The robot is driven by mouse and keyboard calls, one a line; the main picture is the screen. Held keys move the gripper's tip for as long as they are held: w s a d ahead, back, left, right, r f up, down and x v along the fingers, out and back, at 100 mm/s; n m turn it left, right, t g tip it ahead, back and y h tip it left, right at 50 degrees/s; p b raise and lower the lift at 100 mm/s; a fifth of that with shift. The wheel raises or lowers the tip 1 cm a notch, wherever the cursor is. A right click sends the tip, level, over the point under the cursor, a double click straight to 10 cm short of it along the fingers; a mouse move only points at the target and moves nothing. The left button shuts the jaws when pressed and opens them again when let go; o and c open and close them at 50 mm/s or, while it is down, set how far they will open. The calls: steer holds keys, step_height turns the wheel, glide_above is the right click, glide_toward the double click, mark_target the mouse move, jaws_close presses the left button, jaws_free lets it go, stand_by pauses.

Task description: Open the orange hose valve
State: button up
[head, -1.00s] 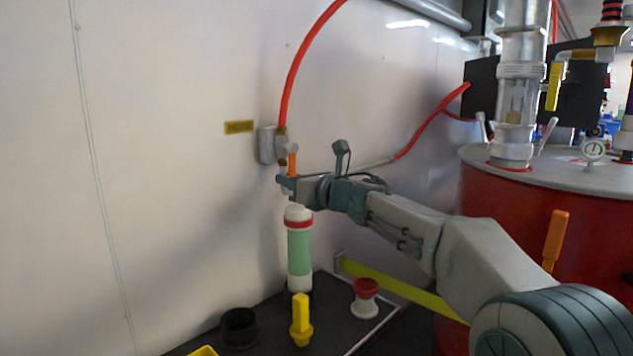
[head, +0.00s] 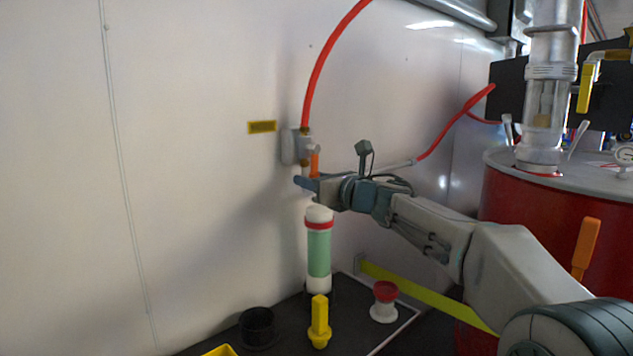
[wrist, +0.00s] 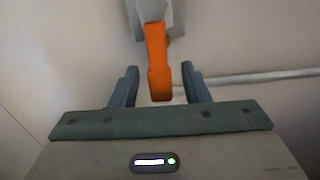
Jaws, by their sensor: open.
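The orange hose valve handle (head: 315,164) hangs downward from a grey metal valve fitting (head: 305,144) on the white wall, below a red hose. My gripper (head: 303,182) is at the handle's lower part in the head view. In the wrist view, the orange handle (wrist: 158,62) points down toward my gripper (wrist: 157,88), with its lower end between the two open fingers. A gap shows on each side of the handle, so the fingers do not appear to grip it. In the head view, the gripper partly hides the handle's lower end.
A green and white cylinder (head: 318,252) stands just below my gripper on a dark bench, near a yellow-handled valve (head: 319,322) and a red-topped fitting (head: 384,302). A red tank (head: 530,232) with another orange handle (head: 586,247) is at the right. Open space lies left of the valve.

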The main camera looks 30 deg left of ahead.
steer(key=v, duration=1.3)
steer(key=shift+s+d, duration=0.15)
steer(key=shift+d, duration=0.25)
